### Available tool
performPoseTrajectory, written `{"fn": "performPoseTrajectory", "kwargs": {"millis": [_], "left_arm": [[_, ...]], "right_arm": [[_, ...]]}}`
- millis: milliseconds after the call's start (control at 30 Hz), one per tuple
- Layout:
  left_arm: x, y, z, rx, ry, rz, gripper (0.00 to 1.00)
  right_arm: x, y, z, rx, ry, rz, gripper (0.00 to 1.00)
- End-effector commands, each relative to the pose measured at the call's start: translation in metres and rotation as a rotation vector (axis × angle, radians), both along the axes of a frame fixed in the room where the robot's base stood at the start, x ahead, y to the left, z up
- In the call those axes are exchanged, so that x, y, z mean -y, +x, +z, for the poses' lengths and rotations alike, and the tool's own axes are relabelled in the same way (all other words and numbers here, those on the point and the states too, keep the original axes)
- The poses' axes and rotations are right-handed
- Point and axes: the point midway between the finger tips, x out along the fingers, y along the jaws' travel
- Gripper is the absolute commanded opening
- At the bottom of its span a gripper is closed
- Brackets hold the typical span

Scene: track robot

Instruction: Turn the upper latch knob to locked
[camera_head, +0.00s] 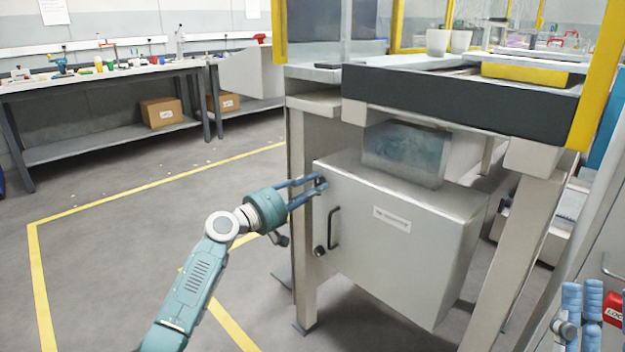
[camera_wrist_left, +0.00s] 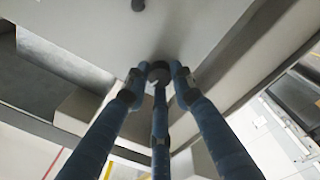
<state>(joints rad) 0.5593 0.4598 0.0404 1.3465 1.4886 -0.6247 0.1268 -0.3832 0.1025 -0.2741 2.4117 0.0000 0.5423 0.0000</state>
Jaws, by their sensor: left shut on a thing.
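A grey metal cabinet (camera_head: 400,235) hangs under the workbench, with a black handle (camera_head: 333,228) on its door. The upper latch knob (camera_head: 321,183) is at the door's upper left edge. A lower latch knob (camera_head: 320,251) sits below it, beside the handle. My left gripper (camera_head: 317,185) is shut on the upper knob. In the left wrist view its blue fingers (camera_wrist_left: 160,78) close around the dark round knob (camera_wrist_left: 158,68). The fingers partly hide the knob, so I cannot read its turn. My right gripper (camera_head: 582,300) shows at the lower right, away from the cabinet; its opening is unclear.
The workbench (camera_head: 460,100) with yellow posts overhangs the cabinet. A bench leg (camera_head: 305,280) stands just left of the door. A red box (camera_head: 614,308) is at the right edge. The floor to the left is open, with yellow lines; a table (camera_head: 100,75) stands farther back.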

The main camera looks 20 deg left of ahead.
Motion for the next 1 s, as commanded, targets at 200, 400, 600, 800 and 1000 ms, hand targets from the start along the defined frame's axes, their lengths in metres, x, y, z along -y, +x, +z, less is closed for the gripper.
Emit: {"fn": "performPoseTrajectory", "kwargs": {"millis": [200,400,600,800,1000], "left_arm": [[0.0,0.0,0.002,-0.056,-0.131,0.001,0.0],[0.0,0.0,0.0,-0.086,-0.206,0.002,0.0],[0.0,0.0,-0.001,-0.101,-0.242,0.002,0.0],[0.0,0.0,-0.001,-0.104,-0.25,0.002,0.0],[0.0,0.0,-0.001,-0.103,-0.249,0.002,0.0]], "right_arm": [[-0.009,0.054,-0.043,-0.303,-0.091,-0.017,0.28],[-0.011,0.078,-0.079,-0.483,-0.143,-0.026,0.28],[-0.011,0.086,-0.098,-0.567,-0.167,-0.031,0.28],[-0.011,0.088,-0.103,-0.587,-0.173,-0.032,0.28],[-0.011,0.088,-0.103,-0.587,-0.173,-0.032,0.28]]}}
